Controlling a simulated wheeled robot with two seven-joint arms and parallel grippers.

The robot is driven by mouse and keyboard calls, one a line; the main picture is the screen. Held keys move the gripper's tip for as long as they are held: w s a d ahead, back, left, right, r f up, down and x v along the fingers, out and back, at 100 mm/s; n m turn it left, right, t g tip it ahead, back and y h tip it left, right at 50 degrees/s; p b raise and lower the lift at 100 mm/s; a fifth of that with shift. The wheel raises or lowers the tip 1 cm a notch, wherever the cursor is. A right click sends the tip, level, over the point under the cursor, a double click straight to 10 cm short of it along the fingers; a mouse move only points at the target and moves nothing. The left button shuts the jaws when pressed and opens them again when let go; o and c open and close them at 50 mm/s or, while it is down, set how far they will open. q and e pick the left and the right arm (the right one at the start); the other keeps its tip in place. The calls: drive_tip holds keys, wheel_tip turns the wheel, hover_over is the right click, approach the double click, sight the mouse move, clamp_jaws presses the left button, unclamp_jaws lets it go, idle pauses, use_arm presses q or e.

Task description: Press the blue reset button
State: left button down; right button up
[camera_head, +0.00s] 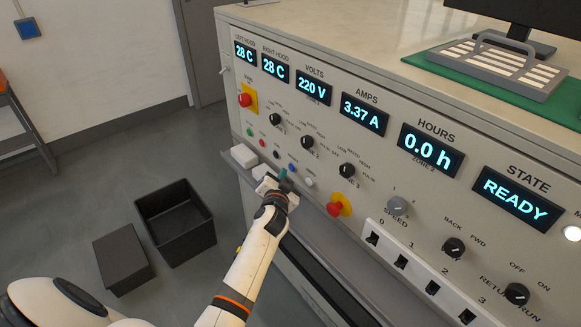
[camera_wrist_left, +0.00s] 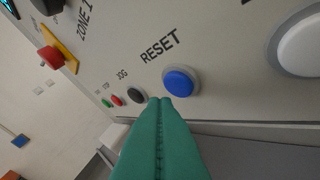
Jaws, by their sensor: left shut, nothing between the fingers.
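The blue reset button (camera_wrist_left: 180,80) sits in a grey collar under the word RESET on the panel in the left wrist view. It also shows small in the head view (camera_head: 291,167). My left gripper (camera_wrist_left: 160,101) has its green fingers shut together and empty. Its fingertips appear just below and left of the button, overlapping the collar's edge in the picture. I cannot tell whether they touch the panel. In the head view my left gripper (camera_head: 284,174) is close to the panel beside the blue button. My right gripper is in neither view.
A black button (camera_wrist_left: 136,95) marked JOG is left of the blue one, with red and green buttons beyond. A large white button (camera_wrist_left: 302,45) is to the right. Red emergency knobs (camera_head: 335,209) stick out of the panel. A ledge runs below; an open black bin (camera_head: 172,258) stands on the floor.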

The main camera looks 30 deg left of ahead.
use_arm(q)
drive_tip(key=shift+s+a+p, duration=0.25)
drive_tip(key=shift+s+p, duration=0.2)
drive_tip(key=shift+s, duration=0.15)
drive_tip(key=s, duration=0.1)
drive_tip(key=s+a+p, duration=0.1)
drive_tip(key=s, duration=0.1)
drive_tip(key=shift+s+a, duration=0.2)
drive_tip(key=shift+s, duration=0.1)
idle(0.4)
